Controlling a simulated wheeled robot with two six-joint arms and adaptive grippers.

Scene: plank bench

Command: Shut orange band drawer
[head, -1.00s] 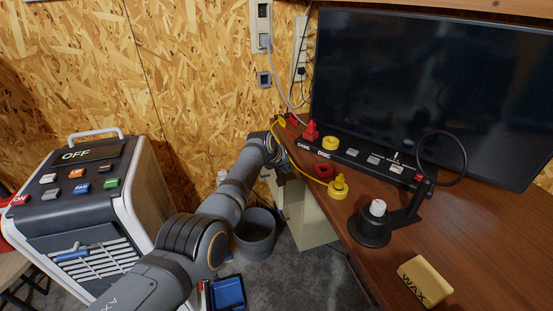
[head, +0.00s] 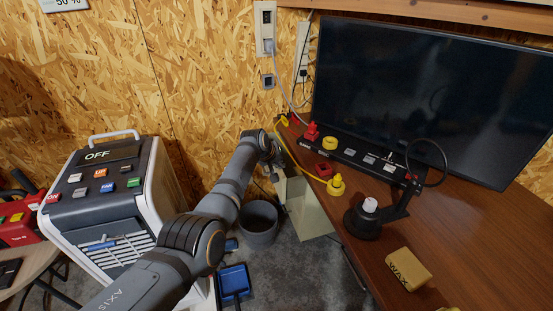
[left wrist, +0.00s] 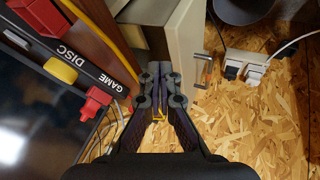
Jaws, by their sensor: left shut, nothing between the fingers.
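A cream cabinet or drawer unit (head: 310,210) stands under the left end of the wooden desk. In the left wrist view, a pale cream panel (left wrist: 188,45) of it shows, with a small metal handle (left wrist: 206,70) at its right side. I cannot make out an orange band, nor how far any drawer stands out. My left gripper (left wrist: 160,75) is shut and empty, its fingertips close beside the cream panel; I cannot tell whether they touch. In the head view, my left arm hides most of this gripper near the desk's left edge. My right gripper is not in view.
The desk (head: 450,255) carries a monitor (head: 430,90), a switch strip, a yellow cable, a black stand and a wax block (head: 407,270). A grey bin (head: 259,222) and blue dustpan (head: 234,281) are on the floor. A grey-white machine (head: 105,200) stands left.

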